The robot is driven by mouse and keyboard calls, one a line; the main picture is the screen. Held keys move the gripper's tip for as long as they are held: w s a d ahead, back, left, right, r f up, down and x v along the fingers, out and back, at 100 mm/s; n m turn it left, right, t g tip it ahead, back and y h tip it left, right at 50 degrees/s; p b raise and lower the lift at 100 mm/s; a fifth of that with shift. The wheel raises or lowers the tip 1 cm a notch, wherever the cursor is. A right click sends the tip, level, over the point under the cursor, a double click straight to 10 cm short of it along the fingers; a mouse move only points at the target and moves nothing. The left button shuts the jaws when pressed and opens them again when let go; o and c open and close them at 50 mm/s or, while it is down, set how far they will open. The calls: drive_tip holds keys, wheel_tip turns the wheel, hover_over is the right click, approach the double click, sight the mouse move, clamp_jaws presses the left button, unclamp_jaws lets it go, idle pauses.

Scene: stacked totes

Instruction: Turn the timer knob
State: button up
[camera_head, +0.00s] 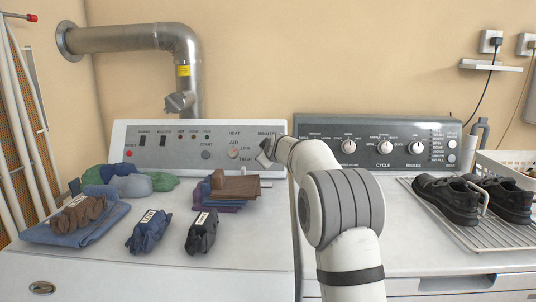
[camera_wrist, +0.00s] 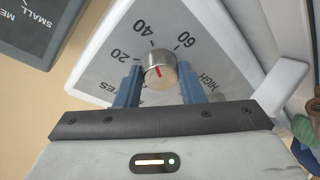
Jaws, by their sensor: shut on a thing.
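The timer knob (camera_wrist: 160,70) is a round silver knob with a red pointer line, on the grey panel among the numbers 20, 40 and 60. Its red line lies roughly toward the 40. My gripper (camera_wrist: 161,90) is shut on the knob, with one blue finger on each side of it. In the head view my gripper (camera_head: 265,155) is at the right end of the left machine's control panel (camera_head: 180,150), by the MINUTES label. There the gripper and my arm hide the timer knob.
Folded clothes (camera_head: 236,187) and labelled bundles (camera_head: 148,231) lie on the left machine's top. A second control panel (camera_head: 325,130) with several knobs is at the right. Black shoes (camera_head: 447,200) stand on a wire rack there.

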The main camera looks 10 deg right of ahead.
drive_tip(key=shift+f, duration=0.15)
drive_tip(key=o, duration=1)
drive_tip(key=b+v, duration=0.1)
drive_tip(key=v, duration=0.7)
drive_tip(key=shift+d, duration=0.1)
